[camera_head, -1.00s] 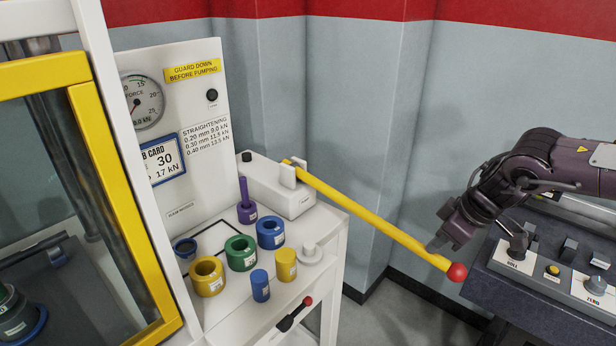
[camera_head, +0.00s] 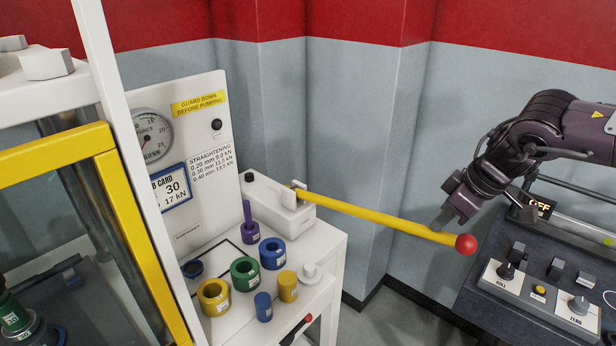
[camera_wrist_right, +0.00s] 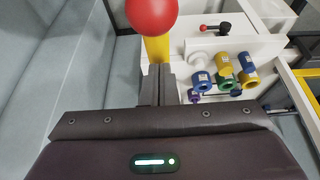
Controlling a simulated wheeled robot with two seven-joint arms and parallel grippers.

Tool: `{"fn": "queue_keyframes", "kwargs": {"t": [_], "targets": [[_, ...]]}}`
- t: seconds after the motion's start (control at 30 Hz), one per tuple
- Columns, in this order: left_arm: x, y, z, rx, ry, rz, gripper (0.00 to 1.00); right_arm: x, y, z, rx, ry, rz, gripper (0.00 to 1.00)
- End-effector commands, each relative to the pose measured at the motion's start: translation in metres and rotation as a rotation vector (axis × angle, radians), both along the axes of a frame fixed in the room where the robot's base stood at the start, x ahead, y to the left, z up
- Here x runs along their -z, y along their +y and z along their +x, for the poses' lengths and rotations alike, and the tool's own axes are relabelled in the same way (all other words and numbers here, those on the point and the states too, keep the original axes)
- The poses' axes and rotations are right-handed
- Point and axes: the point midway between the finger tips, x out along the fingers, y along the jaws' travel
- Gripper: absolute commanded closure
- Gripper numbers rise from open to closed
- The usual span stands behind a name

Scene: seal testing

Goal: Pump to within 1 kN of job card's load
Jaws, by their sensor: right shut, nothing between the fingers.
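The yellow pump lever (camera_head: 375,218) with a red ball end (camera_head: 466,244) reaches right from the white pump block (camera_head: 278,203), sloping slightly down. My right gripper (camera_head: 438,226) is shut and empty, its fingertips at the lever just short of the ball; contact is hard to judge. The wrist view shows the shut fingers (camera_wrist_right: 160,84) in front of the lever and the red ball (camera_wrist_right: 152,12). The job card (camera_head: 172,188) shows 30 and 17 kN. The force gauge (camera_head: 153,135) is partly hidden by a white post; its digital figure looks like 0.0 kN. My left gripper is out of view.
The yellow-framed guard (camera_head: 135,230) stands at left. Coloured rings and plugs, including a green ring (camera_head: 244,273), stand on the white bench (camera_head: 325,250). A small red-knobbed lever (camera_head: 308,318) is at its front. A dark console (camera_head: 500,245) with switches lies right, below my arm.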

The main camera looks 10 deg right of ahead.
Motion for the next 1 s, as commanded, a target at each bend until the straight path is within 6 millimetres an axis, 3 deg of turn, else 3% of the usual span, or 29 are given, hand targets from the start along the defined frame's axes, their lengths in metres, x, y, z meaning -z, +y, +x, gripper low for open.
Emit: {"fn": "queue_keyframes", "kwargs": {"t": [0.27,0.5,0.53,0.63,1.0], "targets": [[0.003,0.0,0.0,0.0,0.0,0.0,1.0,0.004,0.0,-0.001,0.001,0.002,0.0,1.0],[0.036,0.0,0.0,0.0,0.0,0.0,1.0,0.043,-0.001,-0.001,0.001,0.002,0.0,1.0],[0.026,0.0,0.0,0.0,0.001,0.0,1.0,0.032,-0.001,-0.001,-0.001,-0.002,0.0,1.0],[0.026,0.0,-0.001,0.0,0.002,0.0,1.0,0.032,-0.001,-0.001,0.0,0.0,0.0,1.0],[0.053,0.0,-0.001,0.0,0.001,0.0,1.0,0.064,-0.001,-0.002,0.0,0.002,0.001,1.0]]}}
